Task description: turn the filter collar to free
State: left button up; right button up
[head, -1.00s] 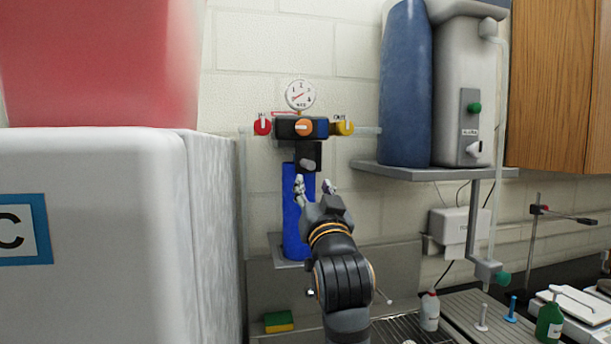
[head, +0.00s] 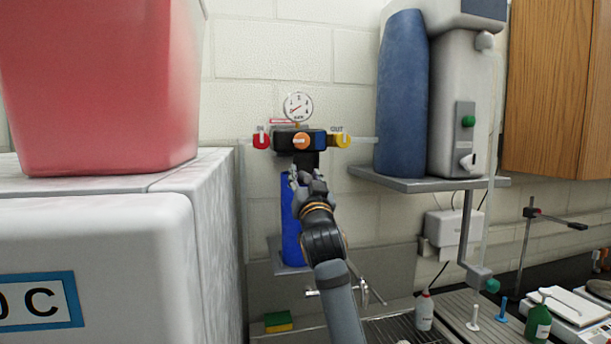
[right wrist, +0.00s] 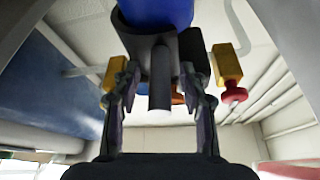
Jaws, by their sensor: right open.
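The blue filter housing (head: 290,235) hangs upright on the wall under a dark valve block (head: 319,140). The black filter collar (head: 305,161) sits at its top, partly hidden by my right gripper (head: 302,180). In the right wrist view the collar (right wrist: 133,34) wraps the blue housing (right wrist: 165,12), and its dark lug (right wrist: 160,82) points out between the fingers. My right gripper (right wrist: 160,92) is open around the lug, with a gap visible on each side. My left gripper is not in view.
A shelf (head: 420,184) with a blue tank (head: 401,95) juts out at right. A white box (head: 90,250) stands close at left.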

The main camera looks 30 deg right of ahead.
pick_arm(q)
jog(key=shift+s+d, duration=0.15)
pick_arm(e)
grip_shut()
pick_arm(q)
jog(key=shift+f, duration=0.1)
pick_arm(e)
jog(key=shift+d, duration=0.2)
